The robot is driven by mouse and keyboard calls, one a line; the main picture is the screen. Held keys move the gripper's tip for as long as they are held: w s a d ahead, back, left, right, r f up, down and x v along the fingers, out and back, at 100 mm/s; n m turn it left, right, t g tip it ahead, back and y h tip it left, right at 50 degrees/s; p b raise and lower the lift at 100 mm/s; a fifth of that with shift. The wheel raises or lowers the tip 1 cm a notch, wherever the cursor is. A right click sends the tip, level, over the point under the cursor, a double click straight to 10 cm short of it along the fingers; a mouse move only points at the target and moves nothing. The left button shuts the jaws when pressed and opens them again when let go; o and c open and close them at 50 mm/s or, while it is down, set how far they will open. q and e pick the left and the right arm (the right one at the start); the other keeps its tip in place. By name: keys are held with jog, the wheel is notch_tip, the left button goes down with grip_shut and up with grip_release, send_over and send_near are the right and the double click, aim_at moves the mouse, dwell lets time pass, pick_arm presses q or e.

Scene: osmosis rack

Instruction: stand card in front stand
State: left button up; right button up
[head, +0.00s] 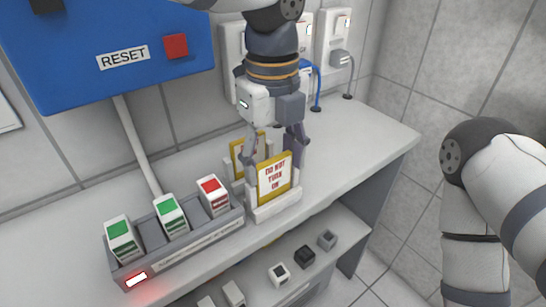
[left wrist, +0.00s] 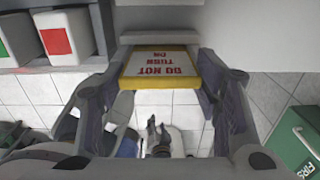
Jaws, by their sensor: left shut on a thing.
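The yellow-edged card (head: 275,178) with red "DO NOT TURN ON" lettering stands upright, leaning slightly, at the white front stand (head: 277,207) on the counter. Its lower edge meets the stand; I cannot tell how deep it sits in the slot. My left gripper (head: 276,150) comes from above and is shut on this card, with a finger at each side edge. In the left wrist view the card (left wrist: 160,66) lies between the two fingers of the left gripper (left wrist: 160,88). A second yellow card (head: 238,151) stands just behind, partly hidden. My right gripper is not in view.
A grey rack (head: 187,249) with green and red labelled blocks stands left of the stand, close by. A blue box (head: 110,45) with a red button hangs above. White sockets (head: 333,40) are behind. Small blocks lie on a lower shelf (head: 335,268). The counter's right end is clear.

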pick_arm(q)
jog(key=o, duration=1.2)
jog(key=shift+f, duration=0.15)
notch_tip(320, 180, up, 12)
